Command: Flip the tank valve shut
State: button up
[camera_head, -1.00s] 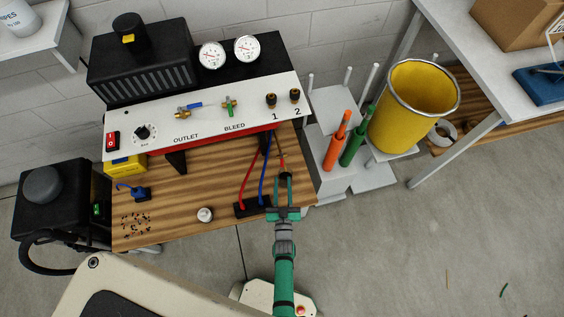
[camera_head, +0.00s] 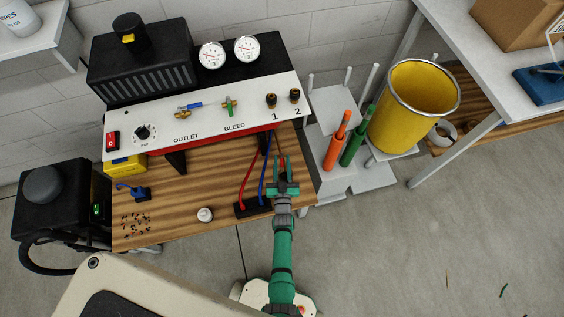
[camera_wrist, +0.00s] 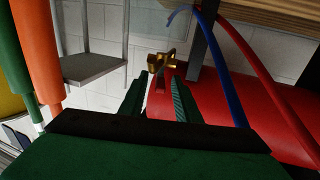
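The tank valve is a small brass fitting (camera_wrist: 163,60) at the end of the red tank (camera_wrist: 250,110) in the wrist view. It lies just beyond my fingertips, roughly between their lines; I see no contact. In the head view a red strip of the tank (camera_head: 230,146) shows under the white panel, and I cannot make out the valve there. My gripper (camera_wrist: 160,78) has its two green fingers apart with nothing between them. In the head view my gripper (camera_head: 283,160) reaches over the right end of the wooden bench.
The white panel (camera_head: 205,118) overhangs the wooden bench (camera_head: 190,205). Red (camera_head: 249,175) and blue (camera_head: 266,170) hoses hang left of my gripper. Orange (camera_head: 337,143) and green (camera_head: 357,138) handled tools and a yellow bin (camera_head: 405,110) stand to the right.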

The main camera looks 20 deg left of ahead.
grip_shut()
jog(key=shift+w+d+r+n+g+y, duration=0.1)
jog(key=shift+w+d+n+g+y, duration=0.1)
jog(key=shift+n+y, duration=0.25)
jog(key=shift+w+d+r+n+g+y, duration=0.1)
jog(key=shift+n+g+y, duration=0.15)
jog(key=shift+y, duration=0.4)
jog(key=shift+w+d+n+g+y, duration=0.1)
jog(key=shift+d+n+g+y, duration=0.2)
jog(key=shift+n+y, duration=0.35)
jog(key=shift+g+y, duration=0.25)
grip_release()
jog(key=shift+f, duration=0.15)
